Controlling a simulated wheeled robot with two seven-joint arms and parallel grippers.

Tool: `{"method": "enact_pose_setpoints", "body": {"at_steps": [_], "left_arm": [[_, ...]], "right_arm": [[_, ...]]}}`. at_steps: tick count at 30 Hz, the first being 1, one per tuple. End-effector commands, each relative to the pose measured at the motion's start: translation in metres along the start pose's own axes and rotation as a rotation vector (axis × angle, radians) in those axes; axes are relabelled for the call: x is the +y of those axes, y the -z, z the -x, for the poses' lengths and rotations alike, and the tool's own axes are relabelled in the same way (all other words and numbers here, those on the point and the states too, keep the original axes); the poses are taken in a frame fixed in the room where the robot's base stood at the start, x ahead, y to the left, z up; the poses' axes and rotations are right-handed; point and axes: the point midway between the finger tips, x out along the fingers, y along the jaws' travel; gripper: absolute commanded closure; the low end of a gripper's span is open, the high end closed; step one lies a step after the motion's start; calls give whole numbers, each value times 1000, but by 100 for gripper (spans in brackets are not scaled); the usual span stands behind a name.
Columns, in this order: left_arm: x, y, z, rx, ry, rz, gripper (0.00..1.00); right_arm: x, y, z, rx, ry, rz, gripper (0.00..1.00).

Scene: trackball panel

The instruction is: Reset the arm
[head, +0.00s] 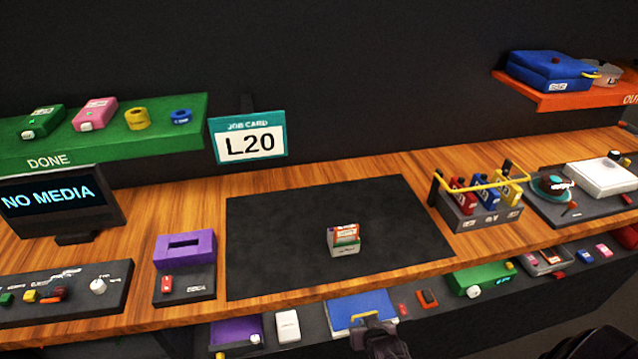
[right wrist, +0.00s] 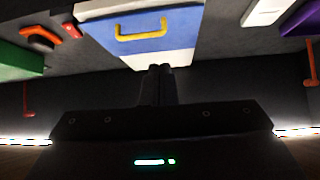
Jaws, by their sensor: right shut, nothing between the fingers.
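My right gripper (head: 372,322) shows at the bottom middle of the head view, in front of the bench and over the lower shelf's edge. In the right wrist view its fingers (right wrist: 160,70) are together with nothing between them. They point at a blue and white box (right wrist: 160,40) with a yellow handle, which also shows in the head view (head: 362,306). I cannot tell whether the fingertips touch it. My left gripper is not in view.
A small red and white box (head: 344,240) sits on the dark mat (head: 280,235). A purple slotted box (head: 185,249), a monitor (head: 60,205) and a rack with a yellow bar (head: 478,212) stand on the bench. The lower shelf (head: 400,285) holds several items.

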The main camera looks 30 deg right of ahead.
Motion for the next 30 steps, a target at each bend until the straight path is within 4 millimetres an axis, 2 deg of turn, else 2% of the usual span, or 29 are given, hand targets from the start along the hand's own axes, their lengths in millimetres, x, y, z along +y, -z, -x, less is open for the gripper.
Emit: {"method": "enact_pose_setpoints", "body": {"at_steps": [5, 8, 11, 14, 15, 17, 18, 21, 25, 27, 30], "left_arm": [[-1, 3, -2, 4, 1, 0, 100], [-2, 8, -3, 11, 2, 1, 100], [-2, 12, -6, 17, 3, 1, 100], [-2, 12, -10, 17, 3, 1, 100], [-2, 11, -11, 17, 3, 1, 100], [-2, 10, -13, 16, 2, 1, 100], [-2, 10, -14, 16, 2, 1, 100], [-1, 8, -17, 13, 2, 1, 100], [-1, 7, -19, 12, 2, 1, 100], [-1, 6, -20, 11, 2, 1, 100], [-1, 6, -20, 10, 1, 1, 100]], "right_arm": [[-1, -5, -2, -7, 3, 5, 100], [-9, -32, -8, -49, 18, 30, 100], [-21, -87, -15, -133, 51, 87, 100], [-32, -161, -16, -247, 91, 167, 100], [-33, -192, -14, -293, 106, 200, 100], [-33, -238, -8, -364, 129, 252, 100], [-31, -267, -2, -409, 142, 285, 100], [-21, -330, 17, -511, 170, 362, 100], [-4, -386, 40, -607, 193, 435, 100], [2, -404, 49, -641, 201, 460, 100], [8, -416, 56, -665, 206, 479, 100]]}}
